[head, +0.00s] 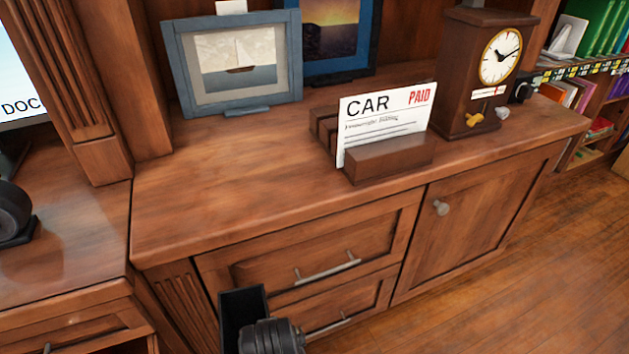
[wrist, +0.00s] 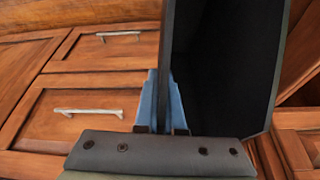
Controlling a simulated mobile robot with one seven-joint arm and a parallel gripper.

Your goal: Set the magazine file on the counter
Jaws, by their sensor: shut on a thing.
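The magazine file is a black open box (head: 243,305); in the head view it is at the lower edge, in front of the drawers and below the counter top. It fills much of the right of the wrist view (wrist: 225,65). My gripper (head: 270,338) is shut on the file; in the wrist view a blue finger (wrist: 160,100) lies against its wall. The wooden counter (head: 220,190) has bare top in its left and front parts.
On the counter stand a blue picture frame (head: 235,65), a letter holder (head: 390,160) with a CAR card (head: 385,120), and a clock (head: 485,75). Drawer handles (head: 327,268) stick out of the front near the file. A cabinet door (head: 470,220) is at right.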

